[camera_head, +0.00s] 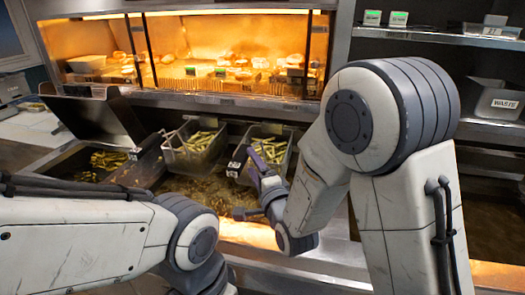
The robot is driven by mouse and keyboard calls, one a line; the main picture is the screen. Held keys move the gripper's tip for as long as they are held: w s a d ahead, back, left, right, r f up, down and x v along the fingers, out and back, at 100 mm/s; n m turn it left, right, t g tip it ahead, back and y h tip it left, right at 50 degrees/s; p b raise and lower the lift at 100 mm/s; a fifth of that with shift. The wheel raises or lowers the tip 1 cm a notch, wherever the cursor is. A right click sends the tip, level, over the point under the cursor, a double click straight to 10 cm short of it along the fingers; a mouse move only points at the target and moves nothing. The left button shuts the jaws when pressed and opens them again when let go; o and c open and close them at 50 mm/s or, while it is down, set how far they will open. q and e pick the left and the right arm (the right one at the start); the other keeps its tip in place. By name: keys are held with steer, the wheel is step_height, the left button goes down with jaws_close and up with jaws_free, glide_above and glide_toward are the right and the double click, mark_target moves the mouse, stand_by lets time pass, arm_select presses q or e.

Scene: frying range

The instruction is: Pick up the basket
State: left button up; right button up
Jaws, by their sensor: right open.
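Two wire baskets with green-yellow fries hang side by side at the fryer: a left basket (183,163) and a right basket (283,168). Each has a dark handle with a pale label at its left front; the right basket's handle (238,161) is close to my right gripper (247,190). My right gripper is open, just in front of the right basket, with one finger near the handle and one lower. I cannot tell whether it touches. My left arm comes in from the left and bends down at the bottom edge; its gripper is out of the frame.
A fryer vat (62,158) with loose fries lies at the left, beside a raised dark lid (85,115). A lit warming cabinet (190,45) with food stands behind. A waste bin (497,101) and shelf (440,38) are at the right.

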steer(key=p+x, duration=0.1)
steer(key=x, duration=0.1)
steer(key=p+x, duration=0.1)
steer(key=x, duration=0.1)
steer(key=p+x, duration=0.1)
steer(key=x, duration=0.2)
steer(key=shift+d+r, duration=0.15)
steer(key=shift+d, duration=0.1)
steer(key=shift+w+a, duration=0.15)
steer(key=shift+w, duration=0.35)
arm_select(q)
step_height(320, 180, up, 4)
arm_select(e)
jaws_close()
stand_by(0.4)
